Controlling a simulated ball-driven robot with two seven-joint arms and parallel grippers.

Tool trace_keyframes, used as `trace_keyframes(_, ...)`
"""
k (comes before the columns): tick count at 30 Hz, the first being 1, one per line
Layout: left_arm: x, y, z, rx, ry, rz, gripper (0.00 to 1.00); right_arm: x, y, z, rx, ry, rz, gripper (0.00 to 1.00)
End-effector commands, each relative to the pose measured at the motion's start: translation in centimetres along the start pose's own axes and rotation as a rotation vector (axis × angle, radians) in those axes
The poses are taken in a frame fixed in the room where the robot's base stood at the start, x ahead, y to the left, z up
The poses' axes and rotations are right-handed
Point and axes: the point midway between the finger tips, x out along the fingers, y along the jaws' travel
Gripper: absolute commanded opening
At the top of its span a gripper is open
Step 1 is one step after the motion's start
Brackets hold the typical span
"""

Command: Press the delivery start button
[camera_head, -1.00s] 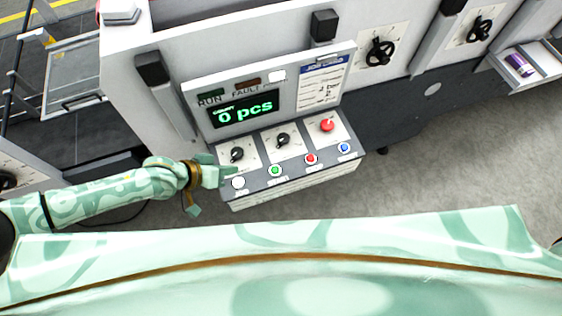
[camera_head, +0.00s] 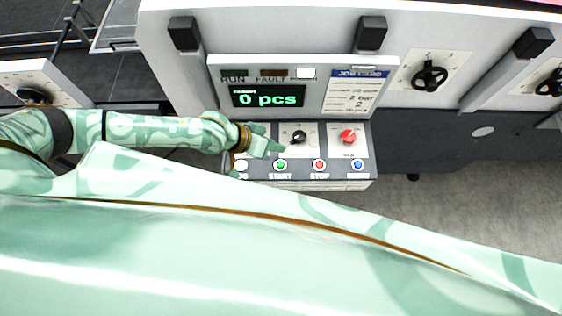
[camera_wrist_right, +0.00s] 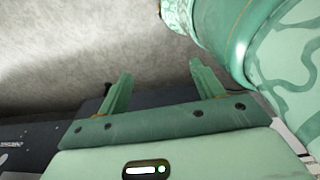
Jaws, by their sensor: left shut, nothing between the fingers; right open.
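A control panel (camera_head: 262,170) on the machine has a row of buttons along its front edge. The green button (camera_head: 280,164) is labelled START. To its right are a red button (camera_head: 319,165) labelled STOP and a blue button (camera_head: 358,165). A white button (camera_head: 241,165) is at the left end, its label partly hidden. My left gripper (camera_head: 277,149) is shut and empty, over the panel just behind the green button in the picture; I cannot tell its height or whether it touches. My right gripper (camera_wrist_right: 160,70) is open and empty, above dark and grey surfaces.
A black knob (camera_head: 298,136) and a red emergency-stop-like knob (camera_head: 348,136) sit behind the buttons. My left forearm hides the panel's left part. The display (camera_head: 268,96) reads 0 pcs. Bare floor (camera_head: 480,200) lies to the right.

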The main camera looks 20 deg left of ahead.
Motion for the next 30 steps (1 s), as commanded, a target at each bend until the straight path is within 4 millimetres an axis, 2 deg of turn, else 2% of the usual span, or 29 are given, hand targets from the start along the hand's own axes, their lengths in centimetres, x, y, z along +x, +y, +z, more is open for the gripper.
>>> trace_keyframes(8, 1.6, -1.2, 1.2, 0.001, 0.0, 0.0, 0.0, 2.4, 1.3, 0.6, -0.003, -0.004, 0.017, 0.67)
trace_keyframes(18, 4.9, -3.5, 3.5, 0.001, 0.001, 0.0, 0.0, 7.1, 1.4, 1.2, -0.002, -0.006, 0.019, 0.67)
trace_keyframes(24, 6.0, -4.3, 4.3, 0.0, 0.001, 0.0, 0.0, 8.2, 1.2, 1.3, -0.002, -0.005, 0.018, 0.67)
trace_keyframes(30, 6.1, -4.4, 4.4, 0.0, 0.001, 0.001, 0.0, 8.2, 0.8, 1.1, 0.0, -0.003, 0.012, 0.67)
